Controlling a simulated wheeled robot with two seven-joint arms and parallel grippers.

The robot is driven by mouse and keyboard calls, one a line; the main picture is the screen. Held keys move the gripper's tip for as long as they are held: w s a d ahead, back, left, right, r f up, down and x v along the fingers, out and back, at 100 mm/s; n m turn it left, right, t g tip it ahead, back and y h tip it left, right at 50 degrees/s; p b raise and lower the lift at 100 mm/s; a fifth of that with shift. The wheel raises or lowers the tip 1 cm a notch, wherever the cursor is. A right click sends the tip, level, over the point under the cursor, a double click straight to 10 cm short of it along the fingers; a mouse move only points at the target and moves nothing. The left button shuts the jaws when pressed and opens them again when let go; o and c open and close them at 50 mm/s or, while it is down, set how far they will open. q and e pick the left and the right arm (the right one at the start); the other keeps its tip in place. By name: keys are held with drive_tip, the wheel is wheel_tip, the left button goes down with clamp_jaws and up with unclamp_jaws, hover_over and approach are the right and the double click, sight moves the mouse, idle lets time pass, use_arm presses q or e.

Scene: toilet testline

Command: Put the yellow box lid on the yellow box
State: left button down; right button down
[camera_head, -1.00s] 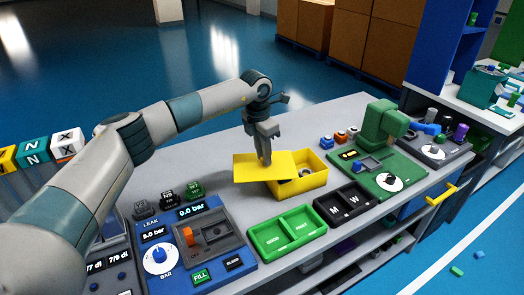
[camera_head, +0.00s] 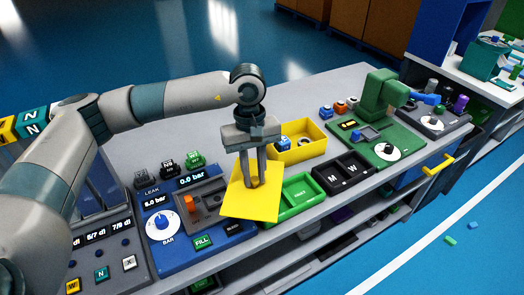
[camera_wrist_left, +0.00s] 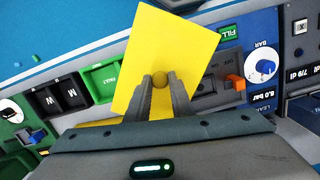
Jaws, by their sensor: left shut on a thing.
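My left gripper (camera_head: 251,183) is shut on the round knob of the yellow box lid (camera_head: 258,207). The lid is a flat yellow plate, held above the bench over the gap between the blue panel and the green tray. In the left wrist view the lid (camera_wrist_left: 172,55) spreads out beyond the fingers (camera_wrist_left: 160,88), with the knob between them. The yellow box (camera_head: 318,150) stands open behind and to the right of the gripper, with a small ring-like part inside. The lid is apart from the box. My right gripper is in neither view.
A blue leak panel (camera_head: 157,255) lies left of the lid. A green two-part tray (camera_head: 319,201) and a black tray (camera_head: 343,190) lie in front of the box. A green machine (camera_head: 380,95) stands to its right.

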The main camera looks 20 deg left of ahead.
sight(237, 213)
use_arm(q)
drive_tip(key=s+m, duration=0.2)
drive_tip(key=s, duration=0.1)
drive_tip(key=s+m, duration=0.3)
drive_tip(key=s+a+m, duration=0.1)
drive_tip(key=s+m, duration=0.1)
drive_tip(key=s, duration=0.1)
drive_tip(key=shift+r+m+y, duration=0.2)
drive_tip(key=shift+m+y, duration=0.2)
